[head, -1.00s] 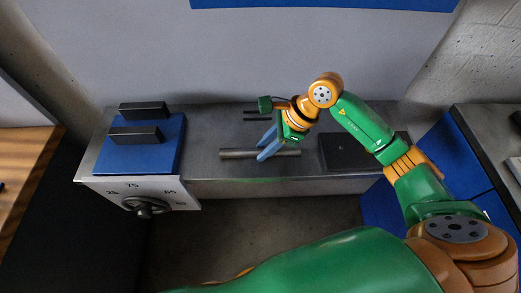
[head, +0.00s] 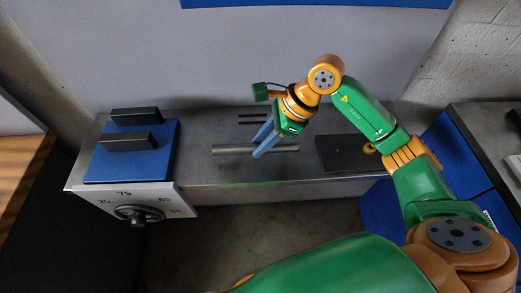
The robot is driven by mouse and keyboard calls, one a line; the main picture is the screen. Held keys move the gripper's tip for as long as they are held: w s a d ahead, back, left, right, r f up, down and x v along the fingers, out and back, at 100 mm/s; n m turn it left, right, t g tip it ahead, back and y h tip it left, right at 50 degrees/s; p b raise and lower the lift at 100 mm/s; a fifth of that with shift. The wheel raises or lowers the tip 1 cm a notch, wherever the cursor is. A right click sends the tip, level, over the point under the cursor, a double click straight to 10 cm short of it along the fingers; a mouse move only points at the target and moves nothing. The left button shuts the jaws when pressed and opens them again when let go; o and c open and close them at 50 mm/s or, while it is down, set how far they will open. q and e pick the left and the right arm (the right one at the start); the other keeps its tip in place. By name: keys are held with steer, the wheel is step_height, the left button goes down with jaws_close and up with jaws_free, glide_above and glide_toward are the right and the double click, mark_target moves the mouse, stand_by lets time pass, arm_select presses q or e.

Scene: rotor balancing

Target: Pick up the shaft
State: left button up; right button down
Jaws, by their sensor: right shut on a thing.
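The shaft (head: 232,150) is a grey metal rod lying left to right in the picture over the grey bench top. My right gripper (head: 262,149), with blue fingers, reaches down to it from above and is shut on it near its middle. The shaft's ends show on both sides of the fingers. I cannot tell whether the shaft touches the bench or is slightly above it. My left gripper is not in view.
A blue block with two black bars (head: 134,163) stands at the bench's left, above a dial with a knob (head: 139,214). A dark plate (head: 343,154) lies right of the shaft. Two thin dark bars (head: 252,119) lie behind it. A wall stands behind the bench.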

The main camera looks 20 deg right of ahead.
steer(key=s+a+r+b, duration=0.1)
steer(key=s+a+r, duration=0.2)
steer(key=s+r, duration=0.6)
steer(key=s, duration=0.4)
steer(key=shift+s+a+r+b, duration=0.25)
steer(key=shift+s+r+b, duration=0.05)
steer(key=shift+r+b, duration=0.1)
